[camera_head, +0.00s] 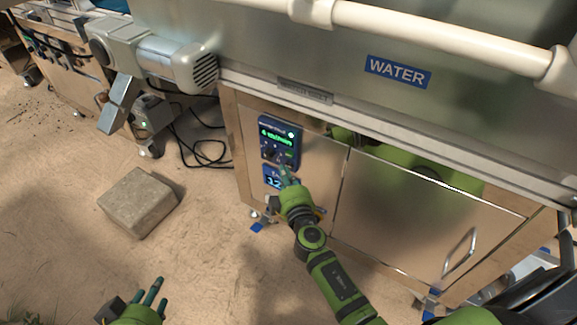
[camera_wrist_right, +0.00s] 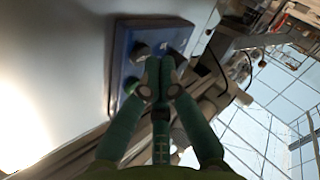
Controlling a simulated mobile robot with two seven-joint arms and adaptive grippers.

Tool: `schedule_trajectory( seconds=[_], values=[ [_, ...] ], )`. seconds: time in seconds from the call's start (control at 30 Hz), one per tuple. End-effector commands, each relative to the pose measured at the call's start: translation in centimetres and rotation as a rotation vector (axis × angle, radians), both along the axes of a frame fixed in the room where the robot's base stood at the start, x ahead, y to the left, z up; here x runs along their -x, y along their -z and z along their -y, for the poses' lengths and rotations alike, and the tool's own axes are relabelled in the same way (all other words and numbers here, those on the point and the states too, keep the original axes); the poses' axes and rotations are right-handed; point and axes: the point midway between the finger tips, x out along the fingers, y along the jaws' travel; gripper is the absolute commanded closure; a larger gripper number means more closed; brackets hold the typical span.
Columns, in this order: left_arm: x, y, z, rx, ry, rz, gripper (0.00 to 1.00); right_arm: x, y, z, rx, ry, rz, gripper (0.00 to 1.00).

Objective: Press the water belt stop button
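A blue control panel (camera_head: 293,124) with a green lit display is mounted on the front of the machine below the WATER label (camera_head: 398,72). My right gripper (camera_head: 284,172) is at the lower part of this panel. Its fingers are together (camera_wrist_right: 160,64) and hold nothing; their tips overlap the panel, and contact cannot be told. The stop button cannot be clearly identified. My left gripper (camera_head: 151,291) is open and empty, low over the floor.
A second blue panel (camera_head: 270,171) with a lit number sits just below the first, partly covered by my right gripper. A grey motor (camera_head: 165,60) sticks out at the upper left. A stone block (camera_head: 138,202) lies on the floor. A cabinet door handle (camera_head: 459,252) is at the right.

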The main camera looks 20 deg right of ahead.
Motion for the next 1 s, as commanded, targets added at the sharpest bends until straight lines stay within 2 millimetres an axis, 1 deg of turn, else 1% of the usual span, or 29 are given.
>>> schedule_trajectory(
  seconds=[0.2,1.0],
  values=[
    [-0.11,-0.21,0.06,0.001,0.002,0.005,0.6,0.0,-0.01,-0.01,0.0,0.0,0.0,1.0],
    [-0.01,0.08,0.0,0.0,0.0,0.001,0.6,-0.45,-0.03,0.57,0.0,0.001,0.001,1.0]
  ],
)
